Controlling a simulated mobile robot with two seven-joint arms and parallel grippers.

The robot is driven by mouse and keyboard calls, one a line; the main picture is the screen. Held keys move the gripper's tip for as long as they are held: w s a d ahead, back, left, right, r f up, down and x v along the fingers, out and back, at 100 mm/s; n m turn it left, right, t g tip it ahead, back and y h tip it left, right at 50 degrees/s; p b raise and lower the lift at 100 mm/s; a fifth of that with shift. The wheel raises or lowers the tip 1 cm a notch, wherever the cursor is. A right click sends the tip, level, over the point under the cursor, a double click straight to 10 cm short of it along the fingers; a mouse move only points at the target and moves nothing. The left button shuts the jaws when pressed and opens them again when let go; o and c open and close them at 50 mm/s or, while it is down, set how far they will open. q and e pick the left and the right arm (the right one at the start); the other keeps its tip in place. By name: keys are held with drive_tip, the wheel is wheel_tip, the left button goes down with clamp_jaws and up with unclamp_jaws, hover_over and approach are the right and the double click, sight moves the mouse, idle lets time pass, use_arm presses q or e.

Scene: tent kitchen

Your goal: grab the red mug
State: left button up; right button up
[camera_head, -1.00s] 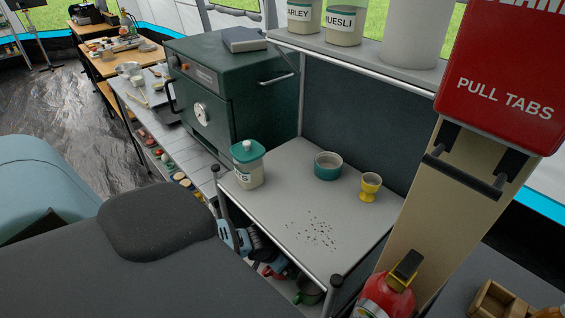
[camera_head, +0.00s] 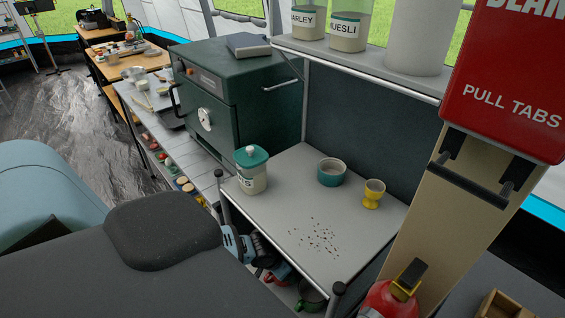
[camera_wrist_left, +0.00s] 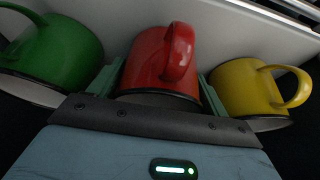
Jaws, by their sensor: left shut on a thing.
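The red mug (camera_wrist_left: 160,62) is in the middle of the left wrist view, tipped in the picture, with its handle toward the camera. My left gripper (camera_wrist_left: 160,92) is shut on it, with one greenish finger on each side of the mug. In the head view a small red part of the mug (camera_head: 278,275) shows under the worktop, beside the blue of my left arm. The worktop hides most of the mug and the gripper there. My right gripper is not in view.
A green mug (camera_wrist_left: 52,55) stands close on the left and a yellow mug (camera_wrist_left: 250,92) close on the right. The worktop (camera_head: 280,215) above holds a lidded jar (camera_head: 252,172), a teal bowl (camera_head: 331,172) and a yellow egg cup (camera_head: 373,194).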

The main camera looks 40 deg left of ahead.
use_arm(q)
drive_tip(key=shift+r, duration=0.6)
wheel_tip(320, 180, up, 3)
drive_tip(key=shift+w+f+p, duration=0.1)
drive_tip(key=shift+f+p, duration=0.05)
drive_tip(key=shift+p, duration=0.15)
drive_tip(key=s+a, duration=0.3)
drive_tip(key=s, duration=0.4)
drive_tip(key=s+a+r, duration=0.1)
drive_tip(key=s+a, duration=0.3)
drive_tip(key=s, duration=0.3)
drive_tip(key=shift+s+a, duration=0.15)
drive_tip(key=shift+s, duration=0.05)
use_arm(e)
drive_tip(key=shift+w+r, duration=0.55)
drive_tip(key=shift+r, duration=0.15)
use_arm(q)
drive_tip(key=shift+r, duration=0.1)
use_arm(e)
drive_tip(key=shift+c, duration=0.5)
